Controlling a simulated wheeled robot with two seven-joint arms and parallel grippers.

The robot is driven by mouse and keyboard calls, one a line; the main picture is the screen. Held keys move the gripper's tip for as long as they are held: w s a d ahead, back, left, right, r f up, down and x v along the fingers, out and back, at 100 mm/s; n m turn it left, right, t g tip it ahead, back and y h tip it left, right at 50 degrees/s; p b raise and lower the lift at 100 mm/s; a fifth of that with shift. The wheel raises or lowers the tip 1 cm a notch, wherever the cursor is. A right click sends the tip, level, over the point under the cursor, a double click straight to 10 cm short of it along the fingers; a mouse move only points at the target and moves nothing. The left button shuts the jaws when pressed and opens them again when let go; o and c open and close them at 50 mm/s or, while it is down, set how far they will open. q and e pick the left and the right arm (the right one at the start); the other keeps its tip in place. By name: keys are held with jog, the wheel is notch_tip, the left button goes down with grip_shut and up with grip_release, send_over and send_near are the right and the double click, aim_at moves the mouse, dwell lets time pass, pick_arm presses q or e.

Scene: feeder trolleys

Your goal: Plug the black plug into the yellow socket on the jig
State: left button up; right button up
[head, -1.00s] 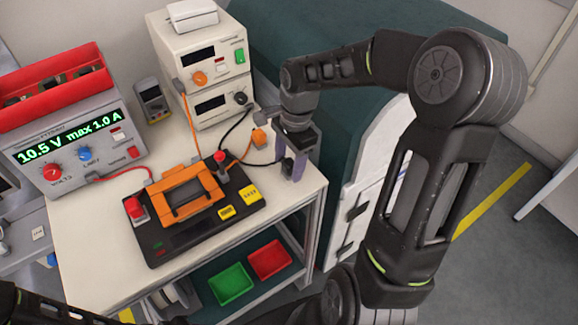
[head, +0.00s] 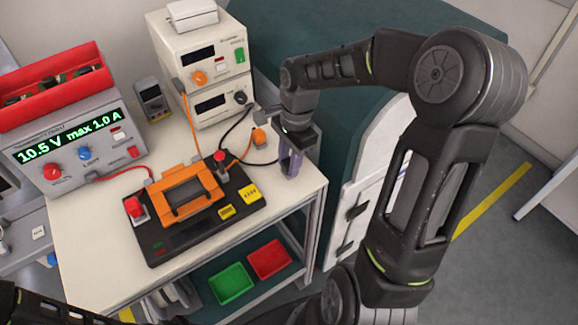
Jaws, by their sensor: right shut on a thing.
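My right gripper (head: 290,166) is over the right edge of the white trolley top, fingers pointing down. It is shut on the black plug, which is mostly hidden by the fingers; its black cable (head: 258,163) runs to them from the left. The black jig (head: 175,244) lies on the trolley to the left of the gripper. Two yellow parts sit at its right end: a small one with a dark opening (head: 227,212) and a larger block with dark marks (head: 249,194). I cannot tell surely which is the socket. The gripper is apart from both. My left gripper is out of view.
An orange clamp frame (head: 187,193), a red button (head: 134,206) and a red-topped post (head: 221,158) stand on the jig. An orange plug (head: 259,138) with its cable lies behind. Stacked instruments (head: 208,75) and a power supply (head: 75,150) stand at the back. Green and red bins (head: 231,284) sit below.

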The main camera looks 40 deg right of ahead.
grip_shut()
jog(key=shift+r, duration=0.45)
notch_tip(320, 180, up, 9)
jog(key=shift+r+b, duration=0.1)
jog(key=shift+b, duration=0.5)
